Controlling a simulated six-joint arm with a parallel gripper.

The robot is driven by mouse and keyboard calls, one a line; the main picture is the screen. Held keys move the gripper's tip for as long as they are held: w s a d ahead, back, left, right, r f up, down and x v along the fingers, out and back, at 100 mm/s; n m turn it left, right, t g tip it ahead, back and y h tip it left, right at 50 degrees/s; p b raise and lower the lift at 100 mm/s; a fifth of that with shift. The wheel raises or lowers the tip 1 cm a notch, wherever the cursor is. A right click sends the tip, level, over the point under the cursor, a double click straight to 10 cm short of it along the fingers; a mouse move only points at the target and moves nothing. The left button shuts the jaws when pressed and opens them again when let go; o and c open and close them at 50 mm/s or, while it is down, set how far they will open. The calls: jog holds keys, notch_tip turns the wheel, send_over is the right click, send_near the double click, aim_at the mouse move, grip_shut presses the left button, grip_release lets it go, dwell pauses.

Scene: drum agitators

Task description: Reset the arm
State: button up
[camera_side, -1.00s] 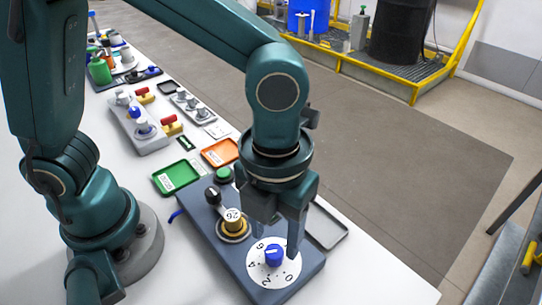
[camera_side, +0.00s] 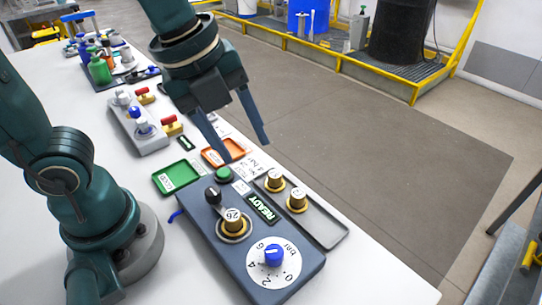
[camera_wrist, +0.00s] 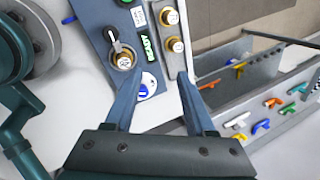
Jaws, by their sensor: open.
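My gripper (camera_side: 238,142) is open and empty, raised above the table behind the control box. It also shows in the wrist view (camera_wrist: 162,92), its two fingers spread apart with nothing between them. My gripper touches none of these.
A grey tray (camera_side: 325,235) with two brass knobs lies beside the box. Green (camera_side: 175,178) and orange (camera_side: 222,152) trays and a grey valve block (camera_side: 150,143) stand farther back. A yellow-framed platform (camera_side: 385,82) holds drums. The air above the box is clear.

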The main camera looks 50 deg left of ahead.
jog(key=s+a+n+t, duration=0.1)
jog(key=s+a+n, duration=0.1)
jog(key=n, duration=0.9)
jog(key=s+a+f+n+t+y, duration=0.1)
jog(key=s+a+n, duration=0.1)
jog(key=n, duration=0.9)
jog(key=shift+s+a, duration=0.15)
jog(key=shift+a, duration=0.6)
